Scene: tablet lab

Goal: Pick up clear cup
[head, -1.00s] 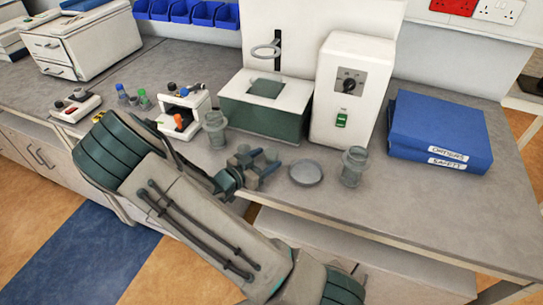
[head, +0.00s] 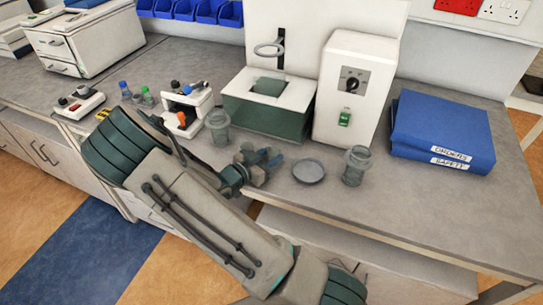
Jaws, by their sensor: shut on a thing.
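Two clear grey-green cups with wide rims stand upright on the grey bench in the head view. One cup (head: 219,128) is left of and behind my gripper. The other cup (head: 356,165) is to the right, past a shallow round grey dish (head: 308,171). My gripper (head: 272,163) is low over the bench between the two cups, its fingers pointing right toward the dish. It looks apart from both cups and from the dish. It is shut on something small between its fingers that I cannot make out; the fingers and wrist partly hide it.
A green-and-white box (head: 265,105) and a white switch box (head: 350,88) stand behind. Blue binders (head: 440,130) lie at the right. A white rack (head: 186,108) and small bottles (head: 137,95) are at the left. The front right bench top is clear.

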